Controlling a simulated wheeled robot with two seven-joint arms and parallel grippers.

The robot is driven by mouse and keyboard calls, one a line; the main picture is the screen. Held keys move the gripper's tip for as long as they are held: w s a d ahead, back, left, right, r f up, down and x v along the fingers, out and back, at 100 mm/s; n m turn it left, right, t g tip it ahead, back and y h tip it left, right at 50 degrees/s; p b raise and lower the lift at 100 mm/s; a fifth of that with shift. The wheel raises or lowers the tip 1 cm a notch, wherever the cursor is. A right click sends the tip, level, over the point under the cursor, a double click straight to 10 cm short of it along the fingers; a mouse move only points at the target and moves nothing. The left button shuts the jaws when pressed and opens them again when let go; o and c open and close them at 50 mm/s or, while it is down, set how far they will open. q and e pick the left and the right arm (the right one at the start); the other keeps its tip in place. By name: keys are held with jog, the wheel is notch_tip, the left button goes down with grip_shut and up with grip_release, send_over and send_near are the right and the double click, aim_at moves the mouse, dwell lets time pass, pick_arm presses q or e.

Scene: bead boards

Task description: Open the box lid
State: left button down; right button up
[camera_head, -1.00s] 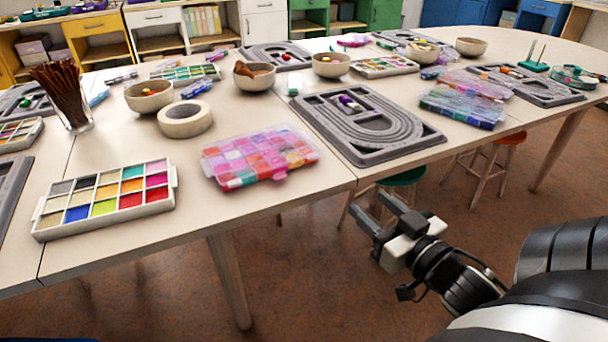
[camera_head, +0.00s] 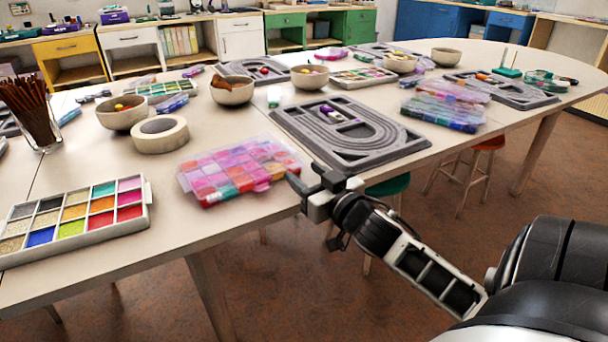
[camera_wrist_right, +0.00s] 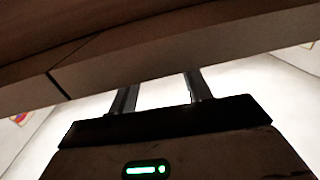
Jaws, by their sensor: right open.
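In the head view a clear plastic bead box (camera_head: 238,168) with pink, red and orange compartments lies near the table's front edge, its lid shut. My right gripper (camera_head: 308,182) is open and empty at the front edge, just right of the box's near right corner and apart from or barely beside it; I cannot tell if they touch. In the right wrist view its two fingers (camera_wrist_right: 160,92) stand apart with nothing between them, close to the table's edge (camera_wrist_right: 150,62). My left gripper is not in view.
An open bead tray (camera_head: 75,218) lies left of the box. A tape roll (camera_head: 160,134) and a bowl (camera_head: 232,91) stand behind it. A grey bead board (camera_head: 350,133) lies to the right. Stacked boxes (camera_head: 443,108) lie farther right. A narrow strip of bare table surrounds the box.

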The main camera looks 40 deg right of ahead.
jog(key=shift+w+d, duration=0.15)
jog(key=shift+w, duration=0.55)
